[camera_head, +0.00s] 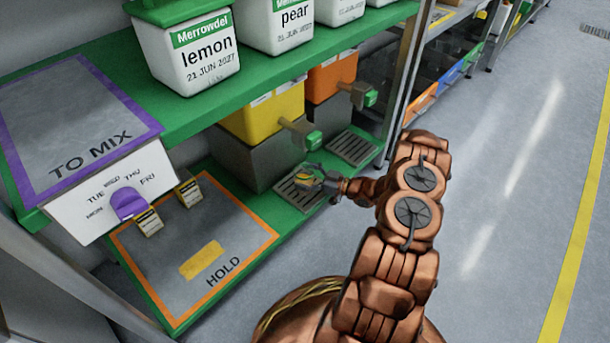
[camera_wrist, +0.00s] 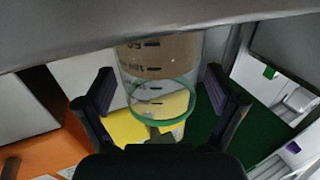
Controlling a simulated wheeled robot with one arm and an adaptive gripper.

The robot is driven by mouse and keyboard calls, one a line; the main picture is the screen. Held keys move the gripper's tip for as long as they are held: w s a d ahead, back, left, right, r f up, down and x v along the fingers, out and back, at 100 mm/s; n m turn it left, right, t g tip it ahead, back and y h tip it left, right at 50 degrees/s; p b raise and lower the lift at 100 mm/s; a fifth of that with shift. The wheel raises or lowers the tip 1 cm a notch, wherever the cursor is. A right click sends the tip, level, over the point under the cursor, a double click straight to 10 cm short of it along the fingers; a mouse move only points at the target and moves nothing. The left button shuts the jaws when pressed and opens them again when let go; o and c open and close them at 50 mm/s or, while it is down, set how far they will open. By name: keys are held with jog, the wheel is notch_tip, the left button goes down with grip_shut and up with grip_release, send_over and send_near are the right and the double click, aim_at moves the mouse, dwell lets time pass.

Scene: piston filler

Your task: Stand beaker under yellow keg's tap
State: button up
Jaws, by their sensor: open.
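A clear beaker with dark graduation marks and a green ring (camera_wrist: 158,70) shows in the wrist view, between the two fingers of my gripper (camera_wrist: 162,98). The fingers are open, with a visible gap on each side of the beaker. In the head view my gripper (camera_head: 322,182) is low at the drip tray (camera_head: 297,194) in front of the yellow keg (camera_head: 268,112). The keg's tap (camera_head: 300,131), with a green end, is above my gripper. The beaker is too small and covered to make out clearly in the head view.
An orange keg (camera_head: 332,76) with its own tap (camera_head: 360,94) and drip tray (camera_head: 352,147) stands to the right. The green upper shelf (camera_head: 262,80) carries white tubs above. The orange-bordered HOLD mat (camera_head: 190,245) lies left, with a yellow patch on it.

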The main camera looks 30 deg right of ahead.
jog(key=shift+r, duration=0.1)
jog(key=shift+s+d+r, duration=0.1)
jog(key=shift+s+d, duration=0.1)
jog(key=p+v, duration=0.3)
jog(key=v, duration=0.8)
jog(key=shift+s, duration=0.2)
jog(key=shift+d, duration=0.1)
